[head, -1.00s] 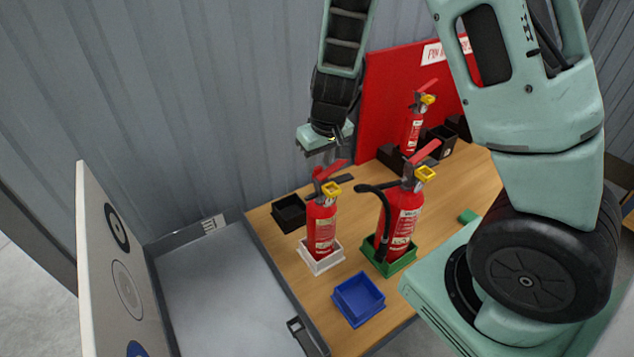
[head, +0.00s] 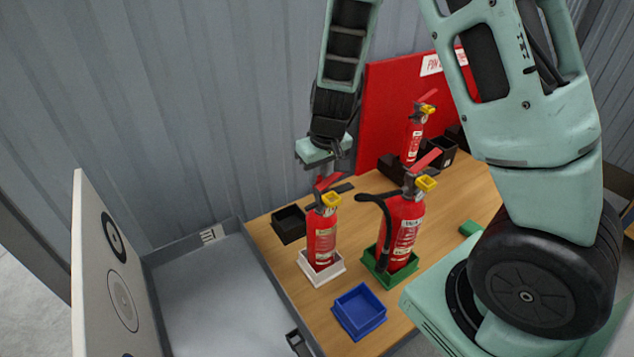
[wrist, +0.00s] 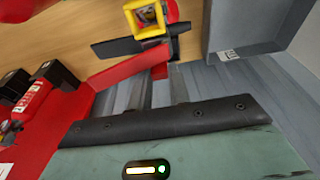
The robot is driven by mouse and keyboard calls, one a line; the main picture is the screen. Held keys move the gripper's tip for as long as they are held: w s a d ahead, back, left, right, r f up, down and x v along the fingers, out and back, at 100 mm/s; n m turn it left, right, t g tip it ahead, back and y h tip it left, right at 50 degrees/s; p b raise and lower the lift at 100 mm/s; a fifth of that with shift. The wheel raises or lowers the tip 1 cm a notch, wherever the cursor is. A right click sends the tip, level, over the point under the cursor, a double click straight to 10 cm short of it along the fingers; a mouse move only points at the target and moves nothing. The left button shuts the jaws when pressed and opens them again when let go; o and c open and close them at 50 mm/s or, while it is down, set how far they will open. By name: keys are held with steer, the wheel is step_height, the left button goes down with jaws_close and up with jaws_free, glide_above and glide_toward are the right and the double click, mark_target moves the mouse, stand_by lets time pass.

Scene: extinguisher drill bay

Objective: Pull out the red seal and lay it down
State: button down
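A red extinguisher (head: 321,237) stands upright in a white tray (head: 309,271) at the front left of the table. It has a red lever and a square yellow ring (head: 330,200), which also shows in the wrist view (wrist: 132,22). My gripper (head: 325,172) points down just above and behind its lever. In the wrist view the two grey fingers (wrist: 160,80) look apart, with the red lever's end close by; I cannot tell whether they touch it. I see no separate red seal; the rings in view are yellow.
A second extinguisher (head: 403,232) with a black hose stands in a green tray (head: 369,256). A third (head: 413,135) stands at the back by a red board (head: 385,90). A blue tray (head: 359,325) and a black tray (head: 276,225) look empty. A grey open case (head: 215,290) lies left.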

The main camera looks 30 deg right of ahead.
steer(key=shift+r, duration=0.15)
steer(key=shift+w+p+v, duration=0.2)
steer(key=shift+p+v, duration=0.95)
steer(key=shift+v, duration=0.05)
steer(key=shift+w+p+v, duration=0.25)
steer(key=shift+p+v, duration=0.85)
steer(key=shift+v, duration=0.05)
steer(key=shift+r, duration=0.1)
steer(key=p+v, duration=0.2)
steer(key=shift+w+r, duration=0.2)
steer(key=shift+r, duration=0.3)
steer(key=shift+s, duration=0.1)
